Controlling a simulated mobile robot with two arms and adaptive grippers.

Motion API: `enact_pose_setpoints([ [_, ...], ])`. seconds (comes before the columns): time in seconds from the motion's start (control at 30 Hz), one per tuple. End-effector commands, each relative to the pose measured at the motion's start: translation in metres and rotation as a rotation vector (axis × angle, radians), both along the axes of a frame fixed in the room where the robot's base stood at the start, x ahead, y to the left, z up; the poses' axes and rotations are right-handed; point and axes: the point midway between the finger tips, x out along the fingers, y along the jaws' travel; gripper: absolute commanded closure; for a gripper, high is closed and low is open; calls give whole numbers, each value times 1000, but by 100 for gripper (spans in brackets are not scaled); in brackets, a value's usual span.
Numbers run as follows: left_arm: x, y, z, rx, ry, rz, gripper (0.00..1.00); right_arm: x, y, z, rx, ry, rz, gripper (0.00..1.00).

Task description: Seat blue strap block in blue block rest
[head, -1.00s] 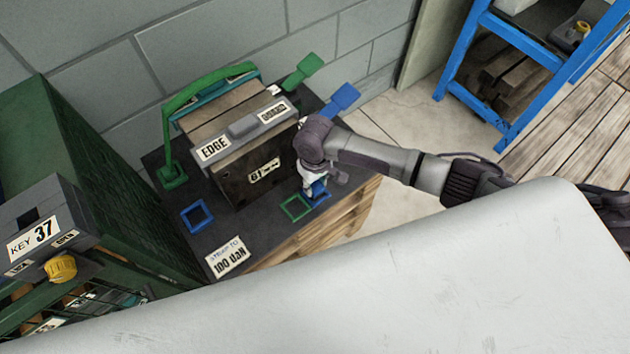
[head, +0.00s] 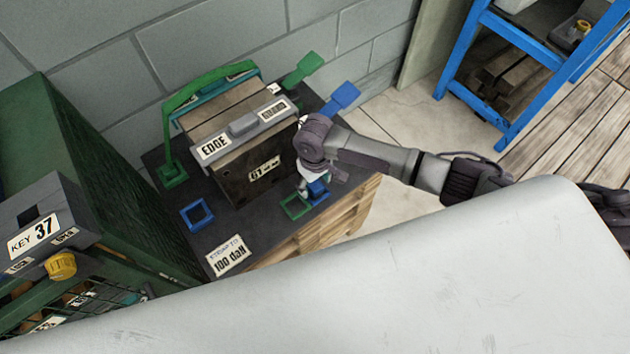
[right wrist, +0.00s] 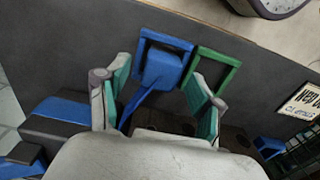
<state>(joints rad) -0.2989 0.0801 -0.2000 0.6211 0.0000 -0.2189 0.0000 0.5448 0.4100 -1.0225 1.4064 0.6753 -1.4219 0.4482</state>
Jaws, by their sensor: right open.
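The blue strap block (right wrist: 165,68) stands in the blue block rest (right wrist: 186,43), a square blue frame, in the right wrist view. Its blue strap runs from it toward the lower left. The block hides the near side of the rest, so I cannot tell whether it is fully down. In the head view the block (head: 318,188) shows just below my right gripper (head: 308,182). My right gripper also shows in the wrist view (right wrist: 158,95), its teal-padded fingers open on either side of the strap, apart from the block. My left gripper is not in view.
A green frame (right wrist: 234,66) sits right beside the blue rest. Another blue frame (head: 183,216) lies farther left on the dark top. The mould labelled EDGE (head: 232,185) stands close behind my gripper. Green and blue levers (head: 343,97) stick up behind.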

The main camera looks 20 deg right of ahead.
Motion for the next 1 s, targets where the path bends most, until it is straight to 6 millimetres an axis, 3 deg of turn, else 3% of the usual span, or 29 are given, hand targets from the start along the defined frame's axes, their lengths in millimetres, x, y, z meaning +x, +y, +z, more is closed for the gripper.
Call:
enact_pose_setpoints([
  [0.17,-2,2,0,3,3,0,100,1,0,12,2,-2,1,34],
  [0.5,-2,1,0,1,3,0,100,1,1,82,3,-4,1,34],
  [0.7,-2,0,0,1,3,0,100,1,0,111,1,-3,0,34],
  [1.0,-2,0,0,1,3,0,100,0,0,120,0,0,0,34],
])
